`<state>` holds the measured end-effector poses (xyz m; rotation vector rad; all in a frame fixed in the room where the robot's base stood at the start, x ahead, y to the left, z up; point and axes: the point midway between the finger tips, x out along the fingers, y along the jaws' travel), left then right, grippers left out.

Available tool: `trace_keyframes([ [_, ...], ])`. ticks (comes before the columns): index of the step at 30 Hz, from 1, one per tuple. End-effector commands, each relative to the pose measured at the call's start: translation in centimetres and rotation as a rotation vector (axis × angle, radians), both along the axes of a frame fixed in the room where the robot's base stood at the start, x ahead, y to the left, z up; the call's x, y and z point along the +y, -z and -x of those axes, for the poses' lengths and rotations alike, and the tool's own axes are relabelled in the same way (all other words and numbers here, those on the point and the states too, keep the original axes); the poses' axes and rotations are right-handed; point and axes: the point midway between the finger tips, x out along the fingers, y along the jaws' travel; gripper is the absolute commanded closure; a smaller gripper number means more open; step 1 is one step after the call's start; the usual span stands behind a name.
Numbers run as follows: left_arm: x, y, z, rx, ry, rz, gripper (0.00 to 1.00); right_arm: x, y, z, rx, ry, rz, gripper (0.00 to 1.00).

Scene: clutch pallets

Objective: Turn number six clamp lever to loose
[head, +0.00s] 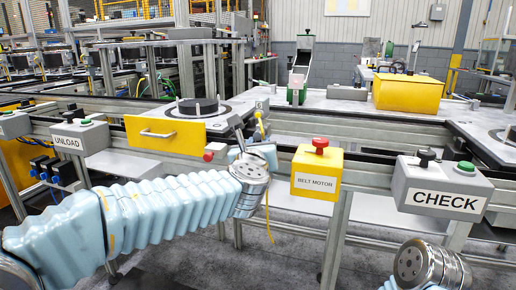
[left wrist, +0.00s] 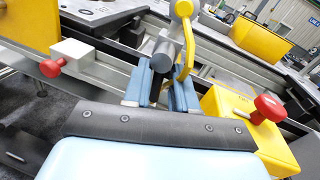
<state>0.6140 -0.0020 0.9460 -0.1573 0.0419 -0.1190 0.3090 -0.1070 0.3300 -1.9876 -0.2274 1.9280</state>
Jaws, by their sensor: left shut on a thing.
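The clamp lever shows in the left wrist view as a grey bar with a round end (left wrist: 162,46), between my left gripper's blue fingers (left wrist: 163,80). The left gripper is shut on it. A yellow curved piece (left wrist: 186,44) stands right beside it. In the head view my left gripper (head: 257,148) is at the front rail of the pallet station, and its fingers partly cover the lever (head: 238,129). No number six is readable. My right wrist shows at the lower right of the head view, but its fingers do not.
A yellow drawer front (head: 165,134) and a red knob on a small white box (head: 213,150) are left of the gripper. The yellow BELT MOTOR box (head: 317,172) with its red button is close on the right. The CHECK box (head: 437,186) is farther right.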

Motion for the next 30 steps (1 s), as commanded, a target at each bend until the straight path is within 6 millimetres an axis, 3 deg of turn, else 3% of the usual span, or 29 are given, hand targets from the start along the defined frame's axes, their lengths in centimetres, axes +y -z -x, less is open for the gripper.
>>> trace_keyframes([
  [9,-0.2,0.0,0.0,0.087,-0.006,0.275,1.0,-0.1,1.9,0.0,0.0,0.004,0.002,1.0],
  [30,-0.7,-0.9,0.2,0.288,-0.008,0.892,1.0,-0.9,4.2,-0.3,-0.006,0.017,0.014,1.0],
])
